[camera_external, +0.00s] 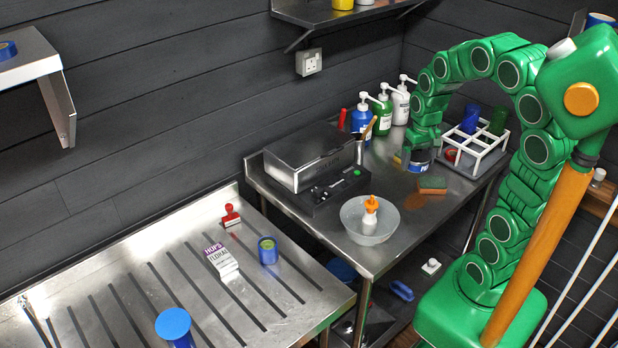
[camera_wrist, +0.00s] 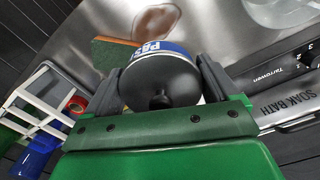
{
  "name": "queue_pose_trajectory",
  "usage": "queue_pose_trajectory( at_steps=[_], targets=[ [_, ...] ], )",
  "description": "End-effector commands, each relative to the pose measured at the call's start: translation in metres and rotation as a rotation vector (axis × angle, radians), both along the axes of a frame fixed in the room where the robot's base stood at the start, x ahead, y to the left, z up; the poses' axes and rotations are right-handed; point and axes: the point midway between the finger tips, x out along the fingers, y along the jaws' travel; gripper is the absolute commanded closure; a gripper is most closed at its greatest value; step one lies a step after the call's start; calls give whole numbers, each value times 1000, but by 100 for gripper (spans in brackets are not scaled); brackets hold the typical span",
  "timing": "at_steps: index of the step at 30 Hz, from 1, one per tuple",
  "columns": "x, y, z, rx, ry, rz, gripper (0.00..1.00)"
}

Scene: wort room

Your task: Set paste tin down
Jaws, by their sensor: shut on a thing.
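The paste tin (camera_external: 419,160) is a short round tin with a blue and white label, low over the steel table's right part in the external view. In the wrist view the tin (camera_wrist: 160,75) shows a dark round lid with a black knob and the label's "PAS" letters. My gripper (camera_wrist: 168,80) has one finger on each side of the tin and is shut on it. In the external view my gripper (camera_external: 420,152) points down from the green arm. I cannot tell whether the tin touches the steel table (camera_external: 385,225).
A white wire rack (camera_external: 475,152) with blue and green cups stands right of the tin. A sponge (camera_external: 432,185) lies in front. Pump bottles (camera_external: 383,108) stand behind left. A soak bath (camera_external: 312,158) and a bowl (camera_external: 352,225) with an orange-topped bottle are left.

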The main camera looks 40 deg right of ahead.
Motion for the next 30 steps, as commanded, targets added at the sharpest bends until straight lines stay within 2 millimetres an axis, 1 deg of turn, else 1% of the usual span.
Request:
queue_pose_trajectory(
  at_steps=[5,9,15,23,26,30],
  targets=[
    [1,0,8,-2,-4,0,97],
    [2,0,29,-2,-6,1,97],
    [1,1,52,-1,-2,5,97],
    [13,23,51,0,0,88,97],
    [18,35,51,0,-1,132,97],
    [27,57,52,-1,-2,211,97]
  ],
)
